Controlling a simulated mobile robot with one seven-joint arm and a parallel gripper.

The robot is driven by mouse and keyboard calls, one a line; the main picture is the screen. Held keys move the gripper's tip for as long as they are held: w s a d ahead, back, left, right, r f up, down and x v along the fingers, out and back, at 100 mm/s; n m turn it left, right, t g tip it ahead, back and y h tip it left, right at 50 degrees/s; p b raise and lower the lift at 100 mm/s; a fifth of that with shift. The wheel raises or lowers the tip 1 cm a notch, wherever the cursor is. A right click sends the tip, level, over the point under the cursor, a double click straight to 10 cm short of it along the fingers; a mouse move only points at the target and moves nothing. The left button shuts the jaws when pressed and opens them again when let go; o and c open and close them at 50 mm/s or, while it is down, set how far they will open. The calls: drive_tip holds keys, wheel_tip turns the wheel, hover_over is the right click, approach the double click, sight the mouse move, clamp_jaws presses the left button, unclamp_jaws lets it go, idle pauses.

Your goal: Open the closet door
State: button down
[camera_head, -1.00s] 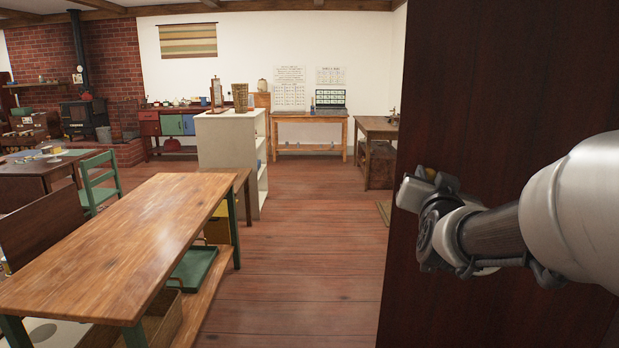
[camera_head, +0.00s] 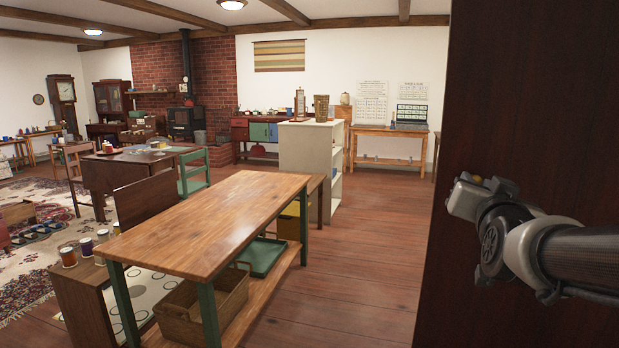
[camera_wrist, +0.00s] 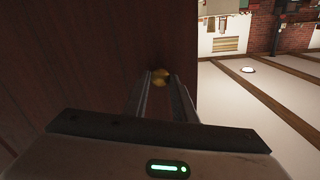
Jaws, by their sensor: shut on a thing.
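The closet door (camera_head: 540,110) is a dark reddish-brown wooden panel filling the right side of the head view. It also fills the left of the wrist view (camera_wrist: 80,60).
A long wooden workbench (camera_head: 215,215) with green legs stands at the centre left. A basket (camera_head: 205,305) and green tray (camera_head: 262,257) sit on its lower shelf. A white shelf unit (camera_head: 308,150) stands behind it. Bare plank floor (camera_head: 370,260) lies between bench and door.

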drive_tip(key=shift+s, duration=0.1)
idle(0.4)
drive_tip(key=c, duration=1.5)
unclamp_jaws()
drive_tip(key=shift+o, duration=0.2)
drive_tip(key=p+v, duration=0.1)
drive_tip(key=v, duration=0.6)
drive_tip(key=shift+s, duration=0.25)
drive_tip(key=shift+a, duration=0.15)
